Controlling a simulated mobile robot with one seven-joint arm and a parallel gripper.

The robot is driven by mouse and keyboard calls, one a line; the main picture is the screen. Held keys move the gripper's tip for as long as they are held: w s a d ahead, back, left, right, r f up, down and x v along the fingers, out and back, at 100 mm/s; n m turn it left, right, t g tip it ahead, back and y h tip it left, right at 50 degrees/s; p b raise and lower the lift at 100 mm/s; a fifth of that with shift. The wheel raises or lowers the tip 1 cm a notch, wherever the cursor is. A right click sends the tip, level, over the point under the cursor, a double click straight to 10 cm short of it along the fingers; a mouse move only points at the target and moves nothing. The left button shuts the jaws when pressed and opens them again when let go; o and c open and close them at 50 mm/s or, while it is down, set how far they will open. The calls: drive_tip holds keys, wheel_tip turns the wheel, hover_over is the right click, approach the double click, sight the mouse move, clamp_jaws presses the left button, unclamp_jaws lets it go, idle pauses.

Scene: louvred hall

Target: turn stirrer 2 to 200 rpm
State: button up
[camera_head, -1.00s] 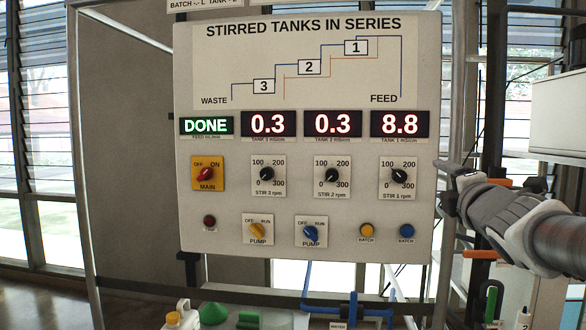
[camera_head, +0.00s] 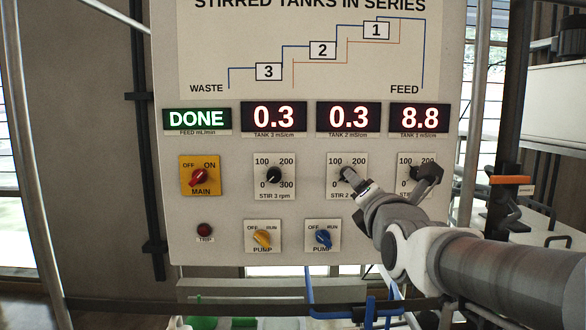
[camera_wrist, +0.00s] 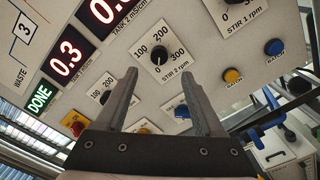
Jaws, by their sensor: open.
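The stirrer 2 dial plate (camera_head: 335,189) is on the panel's middle row, its knob (camera_head: 346,173) partly covered by my gripper in the head view. In the wrist view the dark stirrer 2 knob (camera_wrist: 159,56) is clear, on a white plate marked 0, 100, 200 and 300. My gripper (camera_head: 390,174) is open and empty. In the wrist view the gripper (camera_wrist: 159,76) has a fingertip to either side, with the knob showing beyond and between them. No contact with the knob is visible.
The stirrer 3 knob (camera_head: 273,175) is to the left and the stirrer 1 knob (camera_head: 417,173) to the right, partly covered. Below are a yellow pump knob (camera_head: 263,239) and a blue pump knob (camera_head: 323,239). A red main switch (camera_head: 200,177) is far left.

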drive_tip(key=w+p, duration=0.1)
drive_tip(key=w, duration=0.9)
drive_tip(key=shift+a+p, duration=0.15)
drive_tip(key=shift+p, duration=0.15)
clamp_jaws()
idle(0.3)
drive_tip(key=shift+f, duration=0.15)
idle(0.9)
